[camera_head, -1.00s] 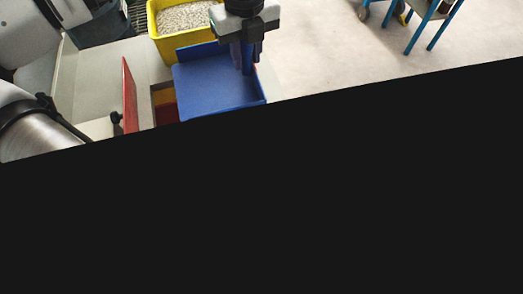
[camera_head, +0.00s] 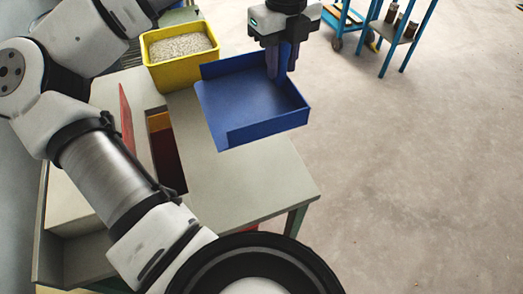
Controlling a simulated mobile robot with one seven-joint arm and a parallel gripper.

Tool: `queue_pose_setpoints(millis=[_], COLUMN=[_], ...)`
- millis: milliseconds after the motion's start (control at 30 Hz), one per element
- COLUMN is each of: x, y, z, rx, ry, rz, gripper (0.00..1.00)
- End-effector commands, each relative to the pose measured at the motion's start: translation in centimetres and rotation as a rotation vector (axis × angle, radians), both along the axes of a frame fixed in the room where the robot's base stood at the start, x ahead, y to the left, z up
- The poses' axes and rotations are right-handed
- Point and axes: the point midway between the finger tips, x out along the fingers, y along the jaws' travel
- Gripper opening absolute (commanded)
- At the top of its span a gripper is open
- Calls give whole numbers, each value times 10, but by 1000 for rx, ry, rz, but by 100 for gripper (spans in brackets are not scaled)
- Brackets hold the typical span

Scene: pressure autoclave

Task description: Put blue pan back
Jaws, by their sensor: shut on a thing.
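The blue pan (camera_head: 235,105) is a shallow square tray with raised walls. It is at the upper middle of the head view. My gripper (camera_head: 281,72) points down at the pan's back right and is shut on it, seemingly at the wall; the exact grip is hard to see. The pan appears to be above the grey bench top (camera_head: 240,180) and overhangs its right edge in the picture. Whether its underside touches the bench cannot be told.
A yellow bin (camera_head: 180,62) of pale granules stands behind the pan. A dark rectangular opening (camera_head: 166,155) with a red upright panel (camera_head: 127,125) lies left of it. The bench front is bare. A blue trolley (camera_head: 405,38) stands on open floor at the back right.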

Motion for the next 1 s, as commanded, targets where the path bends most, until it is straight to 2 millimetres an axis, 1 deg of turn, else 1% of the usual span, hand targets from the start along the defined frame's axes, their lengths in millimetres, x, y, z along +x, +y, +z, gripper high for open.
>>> queue_pose_setpoints(millis=[167, 400, 500, 600, 767, 900, 1000], x=[-1, -2, -1, -1, 0, -1, 0], y=[0, -1, -1, -1, 0, 0, 0], z=[-41, -104, -126, -141, -154, -175, -187], rx=[-2, -4, -4, -3, -2, -2, -2], ry=[7, 7, 5, 3, 1, 4, 2], rz=[-3, -4, -2, -2, -1, -1, -1], gripper=[0, 0, 0, 0, 0, 0, 0])
